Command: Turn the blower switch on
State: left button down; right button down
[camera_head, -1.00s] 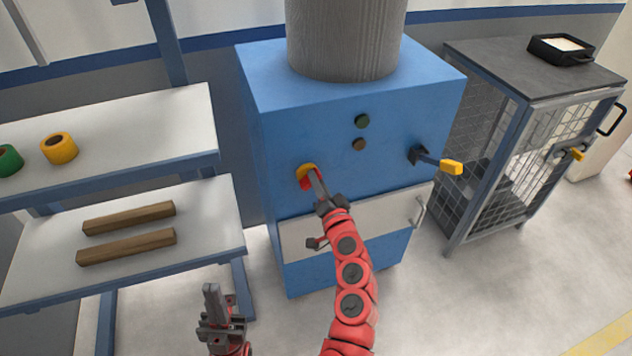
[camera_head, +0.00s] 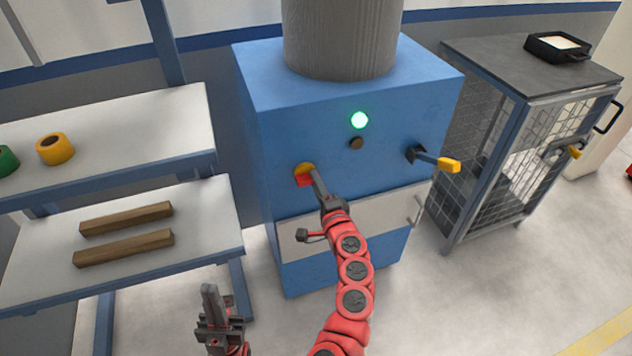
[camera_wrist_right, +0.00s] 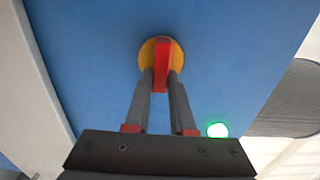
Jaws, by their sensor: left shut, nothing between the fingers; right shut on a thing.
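The blower switch is a red handle on a round yellow plate (camera_head: 304,168) on the front of the blue machine (camera_head: 290,135). In the right wrist view the red handle (camera_wrist_right: 162,62) lies between the fingertips of my right gripper (camera_wrist_right: 161,80), which is shut on it. In the head view my right gripper (camera_head: 313,180) reaches the switch and partly covers it. The upper lamp (camera_head: 359,120) glows green; it also shows in the right wrist view (camera_wrist_right: 217,130). My left gripper (camera_head: 210,290) is shut and empty at the lower left, away from the machine.
A dark unlit lamp (camera_head: 356,143) sits below the green one. A shelf (camera_head: 200,215) with wooden bars stands left. A mesh cabinet (camera_head: 500,150) with a black tray (camera_head: 557,47) stands right.

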dwell(0.5)
jog(key=c, duration=0.8)
grip_release()
jog(key=shift+o, duration=0.2)
jog(key=v, duration=1.7)
jog(key=shift+s+p, duration=0.2)
jog(key=shift+p, duration=0.25)
